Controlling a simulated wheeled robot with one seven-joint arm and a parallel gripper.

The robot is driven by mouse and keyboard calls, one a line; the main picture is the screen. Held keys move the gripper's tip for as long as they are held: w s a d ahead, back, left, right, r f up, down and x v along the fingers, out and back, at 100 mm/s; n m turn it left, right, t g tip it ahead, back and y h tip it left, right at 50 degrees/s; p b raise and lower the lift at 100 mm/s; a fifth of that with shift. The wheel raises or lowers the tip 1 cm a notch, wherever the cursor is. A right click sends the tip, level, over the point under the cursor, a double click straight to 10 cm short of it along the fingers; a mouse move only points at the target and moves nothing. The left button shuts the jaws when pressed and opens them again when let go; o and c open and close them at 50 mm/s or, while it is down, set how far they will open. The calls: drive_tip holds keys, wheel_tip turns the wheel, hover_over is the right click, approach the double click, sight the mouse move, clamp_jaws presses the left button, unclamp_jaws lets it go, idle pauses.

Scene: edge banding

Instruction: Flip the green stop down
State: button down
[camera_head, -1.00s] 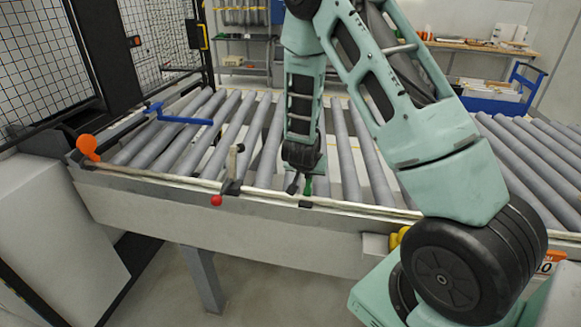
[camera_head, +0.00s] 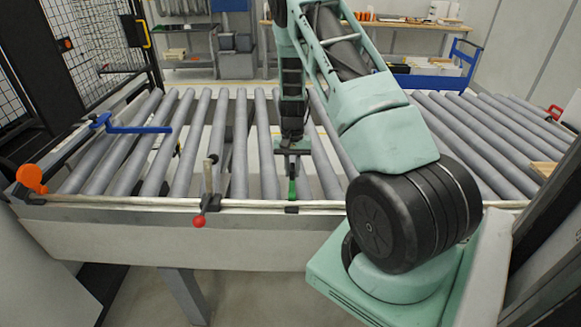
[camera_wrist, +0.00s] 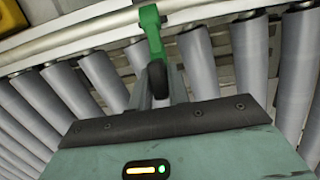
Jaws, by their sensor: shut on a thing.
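The green stop (camera_head: 292,188) stands at the front rail of the roller conveyor, right of the red-knobbed stop. My gripper (camera_head: 292,166) is over the rollers at its upper end, pointing down. In the wrist view the green stop (camera_wrist: 151,38) reaches from the rail toward my gripper (camera_wrist: 159,88). My fingers are closed around its near end, where a dark rounded piece shows. The exact contact is partly hidden by the fingers and the gripper body.
A red-knobbed stop (camera_head: 199,221) stands upright left of the green one. An orange stop (camera_head: 32,178) is at the rail's left end, and a blue arm (camera_head: 135,129) lies over the left rollers. The front rail (camera_head: 120,201) runs close below my gripper.

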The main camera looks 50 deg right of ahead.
drive_tip(key=shift+w+d+f+g+y+b, duration=0.25)
drive_tip(key=shift+d+f+g+y+b, duration=0.2)
drive_tip(key=shift+f+y, duration=0.25)
drive_tip(key=shift+a, duration=0.1)
drive_tip(key=c, duration=1.4)
unclamp_jaws()
drive_tip(key=shift+f, duration=0.1)
drive_tip(key=b+v, duration=0.5)
drive_tip(key=v, duration=1.2)
drive_tip(key=shift+w+r, duration=0.25)
